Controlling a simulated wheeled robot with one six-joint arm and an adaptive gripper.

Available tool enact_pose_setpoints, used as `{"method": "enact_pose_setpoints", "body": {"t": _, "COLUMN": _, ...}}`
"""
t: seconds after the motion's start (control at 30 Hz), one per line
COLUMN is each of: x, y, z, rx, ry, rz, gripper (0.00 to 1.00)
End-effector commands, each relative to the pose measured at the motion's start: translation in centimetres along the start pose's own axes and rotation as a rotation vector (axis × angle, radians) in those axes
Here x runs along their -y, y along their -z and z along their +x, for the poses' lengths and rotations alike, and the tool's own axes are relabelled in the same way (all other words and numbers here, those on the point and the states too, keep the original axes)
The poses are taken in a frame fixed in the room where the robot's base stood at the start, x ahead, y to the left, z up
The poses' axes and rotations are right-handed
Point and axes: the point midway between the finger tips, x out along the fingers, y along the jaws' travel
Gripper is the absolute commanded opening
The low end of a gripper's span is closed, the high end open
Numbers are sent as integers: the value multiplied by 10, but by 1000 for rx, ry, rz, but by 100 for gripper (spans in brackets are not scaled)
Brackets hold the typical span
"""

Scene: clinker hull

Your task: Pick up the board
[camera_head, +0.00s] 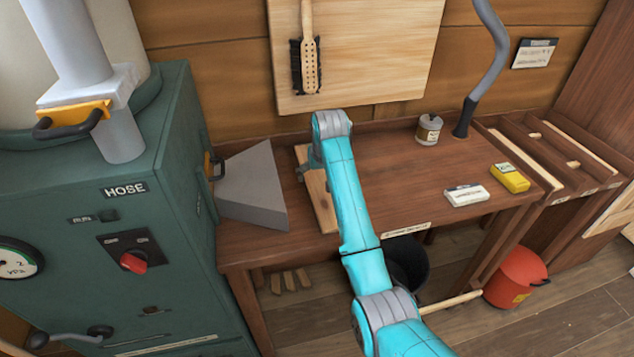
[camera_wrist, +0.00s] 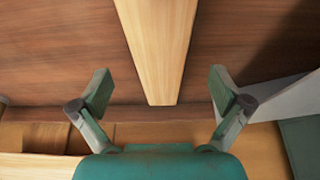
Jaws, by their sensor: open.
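The board (camera_head: 318,198) is a narrow, pale wooden plank. It lies flat on the brown workbench, right of a grey wedge-shaped block, and my arm covers part of it. In the wrist view the board (camera_wrist: 158,45) runs from the top edge down to a squared end lying between the lines of my two fingers. My gripper (camera_wrist: 160,88) is open and empty, with one finger on each side of the board and a gap to it on both sides. In the head view my gripper (camera_head: 308,172) is over the board's far part, partly hidden by my arm.
The grey block (camera_head: 252,188) stands close left of the board, beside a green hose cabinet (camera_head: 150,240). A tin (camera_head: 428,130), a white box (camera_head: 466,195) and a yellow box (camera_head: 510,178) stand on the bench (camera_head: 385,185) to the right. A wall panel (camera_head: 375,50) rises behind.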

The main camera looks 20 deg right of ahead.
Motion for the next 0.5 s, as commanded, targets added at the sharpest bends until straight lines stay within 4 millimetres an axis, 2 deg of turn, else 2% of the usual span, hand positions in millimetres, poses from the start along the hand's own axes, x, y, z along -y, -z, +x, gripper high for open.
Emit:
{"method": "enact_pose_setpoints", "body": {"t": 0.1, "x": -1, "y": 3, "z": 18, "rx": 3, "ry": 0, "rz": 0, "gripper": 100}}
{"method": "enact_pose_setpoints", "body": {"t": 0.23, "x": -1, "y": 3, "z": 33, "rx": 1, "ry": 0, "rz": 0, "gripper": 100}}
{"method": "enact_pose_setpoints", "body": {"t": 0.5, "x": -1, "y": 3, "z": 38, "rx": 0, "ry": 0, "rz": 0, "gripper": 100}}
